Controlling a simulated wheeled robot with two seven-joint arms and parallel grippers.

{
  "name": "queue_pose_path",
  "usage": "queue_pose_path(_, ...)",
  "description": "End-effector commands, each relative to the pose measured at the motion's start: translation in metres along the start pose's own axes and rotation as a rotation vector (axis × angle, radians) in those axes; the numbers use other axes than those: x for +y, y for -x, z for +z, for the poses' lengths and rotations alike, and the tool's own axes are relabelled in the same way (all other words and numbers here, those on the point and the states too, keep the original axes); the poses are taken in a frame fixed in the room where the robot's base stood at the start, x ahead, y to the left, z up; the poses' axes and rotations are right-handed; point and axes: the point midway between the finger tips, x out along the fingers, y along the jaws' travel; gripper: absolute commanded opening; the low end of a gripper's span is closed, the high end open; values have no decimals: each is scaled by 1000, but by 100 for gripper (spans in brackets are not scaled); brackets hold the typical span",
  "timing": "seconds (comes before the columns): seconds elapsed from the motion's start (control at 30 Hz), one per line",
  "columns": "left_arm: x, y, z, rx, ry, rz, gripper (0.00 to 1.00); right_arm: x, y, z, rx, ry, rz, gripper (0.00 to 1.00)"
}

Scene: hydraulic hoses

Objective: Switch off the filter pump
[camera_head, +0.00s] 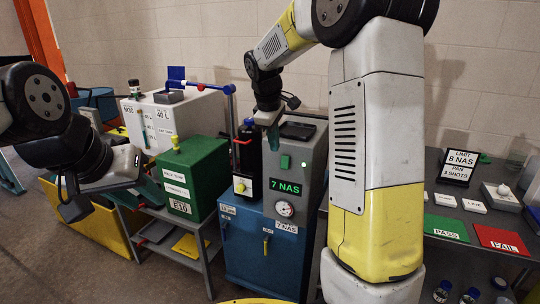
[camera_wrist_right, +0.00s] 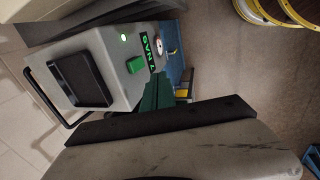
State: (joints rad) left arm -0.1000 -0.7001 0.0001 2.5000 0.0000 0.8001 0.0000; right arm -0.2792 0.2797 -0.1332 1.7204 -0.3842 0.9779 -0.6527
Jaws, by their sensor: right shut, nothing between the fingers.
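The filter pump is a blue cabinet (camera_head: 245,255) with a grey control box (camera_head: 308,165) on top. Its front has a green switch (camera_head: 285,161), a lit green "7 NAS" display (camera_head: 286,187) and a round gauge (camera_head: 284,209). My left gripper (camera_head: 108,197) is open and empty, far left of the pump.
A green box (camera_head: 193,175) labelled E10 stands on a bench further left. On the right, a table bears a green PASS mat (camera_head: 446,228), a red FAIL mat (camera_head: 500,240) and a limit sign (camera_head: 459,166).

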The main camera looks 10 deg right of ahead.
Motion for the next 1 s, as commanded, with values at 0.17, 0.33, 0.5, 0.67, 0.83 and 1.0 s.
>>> queue_pose_path(0.17,0,0,0,0,0,0,36,-1,-25,1,-4,-1,-3,0)
queue_pose_path(0.33,0,0,0,0,0,0,36,-1,-62,1,-4,0,-4,0)
queue_pose_path(0.5,0,0,0,0,0,0,36,-1,-98,1,-4,-1,-4,0)
queue_pose_path(0.67,0,0,0,0,0,0,36,21,-109,1,-1,-3,0,0)
queue_pose_path(0.83,0,0,0,0,0,0,36,33,-115,0,-1,-1,0,0)
queue_pose_path(1.0,0,0,0,0,0,0,36,35,-116,1,-1,0,-1,0)
